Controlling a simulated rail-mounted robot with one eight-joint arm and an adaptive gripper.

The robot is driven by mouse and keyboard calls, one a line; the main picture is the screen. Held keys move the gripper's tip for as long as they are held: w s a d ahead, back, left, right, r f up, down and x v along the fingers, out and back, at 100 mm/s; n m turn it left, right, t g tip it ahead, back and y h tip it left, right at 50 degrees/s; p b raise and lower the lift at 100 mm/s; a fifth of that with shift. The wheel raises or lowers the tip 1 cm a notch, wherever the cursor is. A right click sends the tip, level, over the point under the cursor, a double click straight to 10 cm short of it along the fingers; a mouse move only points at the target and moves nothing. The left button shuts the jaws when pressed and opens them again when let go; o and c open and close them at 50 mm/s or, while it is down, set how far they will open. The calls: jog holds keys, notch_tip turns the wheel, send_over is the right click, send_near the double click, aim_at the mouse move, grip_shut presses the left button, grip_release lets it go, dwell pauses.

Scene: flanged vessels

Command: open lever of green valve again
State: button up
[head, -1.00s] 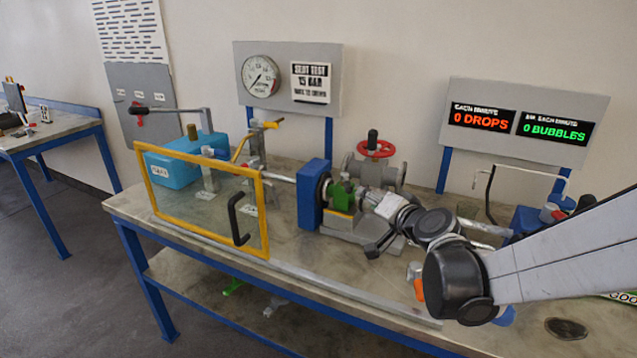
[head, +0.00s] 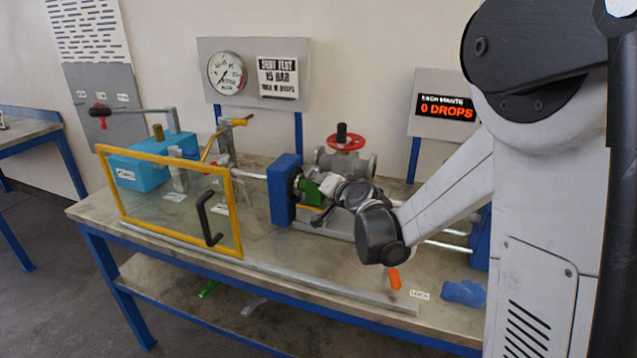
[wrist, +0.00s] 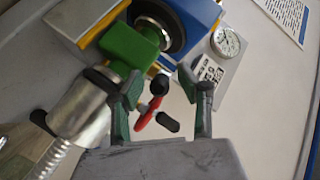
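The green valve (head: 309,189) sits on the bench just right of a blue flange block, and my gripper (head: 325,206) is close in front of it. In the wrist view the green valve body (wrist: 130,45) shows at upper left, joined to a silver fitting. My gripper (wrist: 163,100) shows there with its two green-padded fingers wide apart and nothing clearly held between them. A black piece (wrist: 100,79) lies beside the left finger; I cannot tell if it is the valve's lever. The lever's position is not clear in the head view, where my wrist covers part of the valve.
A red handwheel (head: 346,142) stands behind the valve. A yellow-framed clear shield (head: 170,200) with a black handle stands to the left. The blue flange block (head: 284,190) is close by. An orange piece (head: 394,278) and a blue cloth (head: 463,292) lie at the front right.

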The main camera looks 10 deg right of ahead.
jog(key=shift+w, duration=0.15)
grip_shut()
dwell(0.4)
